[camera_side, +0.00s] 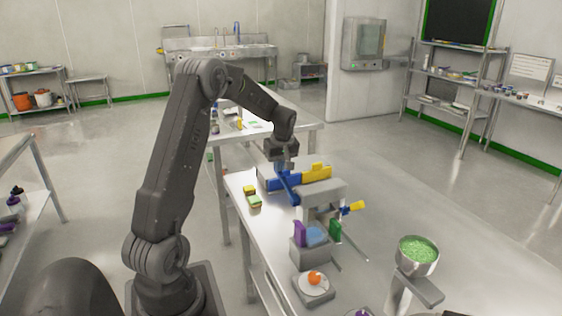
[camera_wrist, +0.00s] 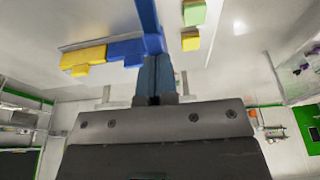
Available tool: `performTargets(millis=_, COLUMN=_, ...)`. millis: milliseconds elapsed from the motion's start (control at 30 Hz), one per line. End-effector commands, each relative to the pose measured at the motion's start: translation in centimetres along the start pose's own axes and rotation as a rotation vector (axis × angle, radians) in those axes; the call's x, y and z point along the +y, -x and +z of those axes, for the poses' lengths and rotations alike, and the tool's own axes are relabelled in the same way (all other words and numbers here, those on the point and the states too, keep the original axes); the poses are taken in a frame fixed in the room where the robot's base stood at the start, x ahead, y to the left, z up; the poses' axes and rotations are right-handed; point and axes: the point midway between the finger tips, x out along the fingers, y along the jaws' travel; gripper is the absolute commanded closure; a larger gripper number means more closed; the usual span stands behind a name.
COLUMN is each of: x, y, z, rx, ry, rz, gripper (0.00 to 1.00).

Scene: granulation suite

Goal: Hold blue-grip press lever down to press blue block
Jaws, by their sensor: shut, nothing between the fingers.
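The grey press (camera_side: 322,192) stands on the bench with a blue lever (camera_side: 288,189) reaching forward; the lever also shows in the wrist view (camera_wrist: 148,24). My gripper (camera_side: 283,166) points down, shut and empty, at the lever's far end. In the wrist view my fingertips (camera_wrist: 155,62) meet the lever's edge in the picture; whether they touch it or press it I cannot tell. A blue block (camera_side: 316,236) sits low under the press head, between a purple piece (camera_side: 299,233) and a green piece (camera_side: 335,230). Whether the press touches it is unclear.
In front are a scale with an orange ball (camera_side: 314,278) and a bowl of green granules (camera_side: 418,250).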

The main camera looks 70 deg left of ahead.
Motion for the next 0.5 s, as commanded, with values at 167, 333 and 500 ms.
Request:
performTargets(millis=167, x=-0.1, y=-2.1, z=-0.5, rx=-0.15, ry=0.003, rz=-0.004, gripper=1.0)
performTargets(millis=333, x=-0.1, y=-3.7, z=-0.5, rx=-0.273, ry=0.003, rz=-0.004, gripper=1.0)
performTargets(millis=500, x=-0.1, y=-4.9, z=-0.4, rx=-0.364, ry=0.001, rz=-0.005, gripper=1.0)
